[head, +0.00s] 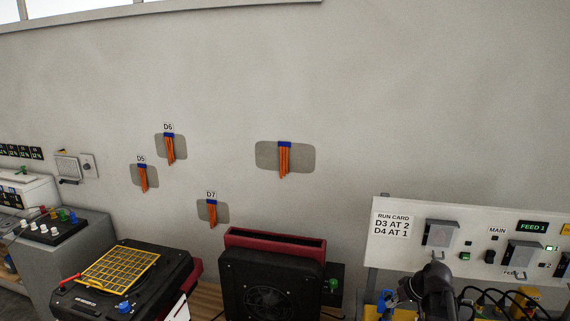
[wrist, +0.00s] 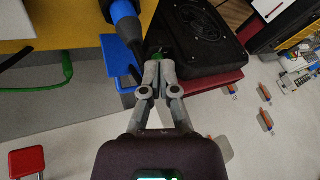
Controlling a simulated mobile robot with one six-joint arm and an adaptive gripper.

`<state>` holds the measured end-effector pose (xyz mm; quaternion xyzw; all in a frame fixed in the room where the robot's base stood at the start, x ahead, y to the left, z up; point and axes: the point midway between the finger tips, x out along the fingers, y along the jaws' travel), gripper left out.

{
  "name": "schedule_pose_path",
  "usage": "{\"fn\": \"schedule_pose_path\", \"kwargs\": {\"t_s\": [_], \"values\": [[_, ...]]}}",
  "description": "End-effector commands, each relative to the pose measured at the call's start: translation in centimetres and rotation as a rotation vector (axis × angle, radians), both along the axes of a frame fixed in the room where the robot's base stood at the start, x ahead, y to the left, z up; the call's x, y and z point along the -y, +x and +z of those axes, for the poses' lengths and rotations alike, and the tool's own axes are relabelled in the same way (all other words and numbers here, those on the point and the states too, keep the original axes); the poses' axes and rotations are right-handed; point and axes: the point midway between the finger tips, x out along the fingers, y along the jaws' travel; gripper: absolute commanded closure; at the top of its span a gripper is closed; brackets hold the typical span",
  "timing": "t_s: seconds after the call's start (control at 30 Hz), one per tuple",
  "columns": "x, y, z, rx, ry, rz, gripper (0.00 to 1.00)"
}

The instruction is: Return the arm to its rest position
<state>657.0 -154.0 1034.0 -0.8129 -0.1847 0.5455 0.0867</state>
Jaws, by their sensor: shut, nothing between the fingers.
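My gripper (wrist: 158,72) shows in the wrist view with its two grey fingers drawn together. Nothing is held between them. The fingertips point toward a black fan unit (wrist: 200,35) with a red edge; a green knob shows just beyond them. I cannot tell how far apart they are. In the head view a dark jointed part at the lower right appears to be my arm, in front of the white panel (head: 400,255). The gripper's fingers cannot be made out there.
The red and black fan unit (head: 272,238) stands below the wall patches. A black unit with a yellow grille (head: 118,270) is at lower left. In the wrist view, a blue-black tool or plug (wrist: 124,14) and a blue block (wrist: 118,58) are close left of the fingers.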

Motion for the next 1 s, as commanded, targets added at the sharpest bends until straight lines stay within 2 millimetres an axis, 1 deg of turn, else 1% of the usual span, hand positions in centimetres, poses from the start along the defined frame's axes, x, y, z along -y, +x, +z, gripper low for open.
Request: {"fn": "schedule_pose_path", "kwargs": {"t_s": [0.03, 0.2, 0.4, 0.6, 0.8, 1.0], "values": [[-1.5, -0.8, -0.3, -0.029, -0.012, 0.004, 1.00], [-5.3, -2.8, -1.1, -0.128, -0.069, -0.005, 1.00], [-9.4, -5.7, -2.0, -0.237, -0.159, -0.032, 1.00], [-12.8, -8.8, -2.5, -0.322, -0.264, -0.074, 1.00], [-14.8, -11.1, -2.7, -0.369, -0.352, -0.118, 1.00], [-15.4, -12.0, -2.7, -0.384, -0.390, -0.140, 1.00]]}}
